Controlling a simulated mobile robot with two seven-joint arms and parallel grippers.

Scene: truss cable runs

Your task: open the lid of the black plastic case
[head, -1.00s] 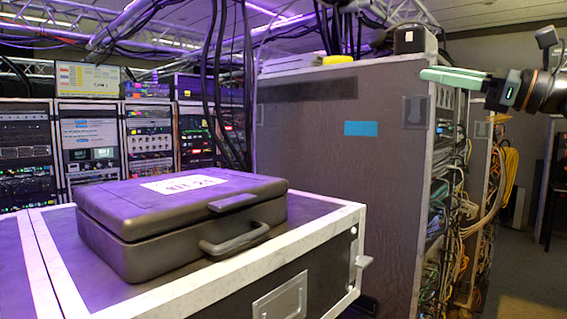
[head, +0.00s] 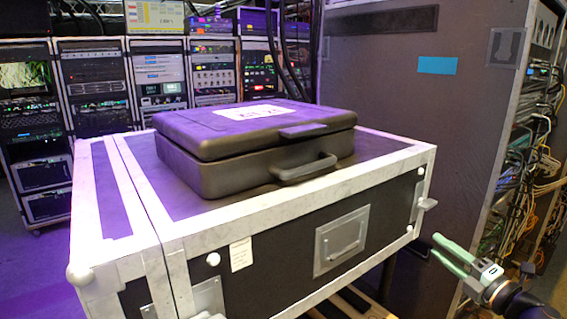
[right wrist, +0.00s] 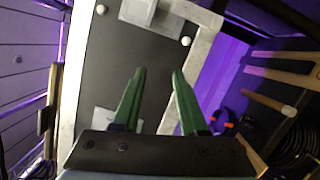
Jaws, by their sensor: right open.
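The black plastic case (head: 255,150) lies flat on the flight case (head: 300,232), its lid shut. A white label (head: 249,113) is on the lid, and a latch tab (head: 303,131) and carry handle (head: 304,168) are on its front side. My right gripper (head: 437,247) is open and empty, low at the right, below the flight case's top and apart from the black case. In the right wrist view its two green fingers (right wrist: 156,92) are spread in front of the flight case's dark side panel (right wrist: 120,65). My left gripper is not in view.
The flight case has pale metal edges and a recessed handle (head: 342,242) on its front. A small latch (head: 427,204) juts from its right corner. A tall grey rack (head: 412,110) with cables stands at the right. Equipment racks (head: 150,75) line the back.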

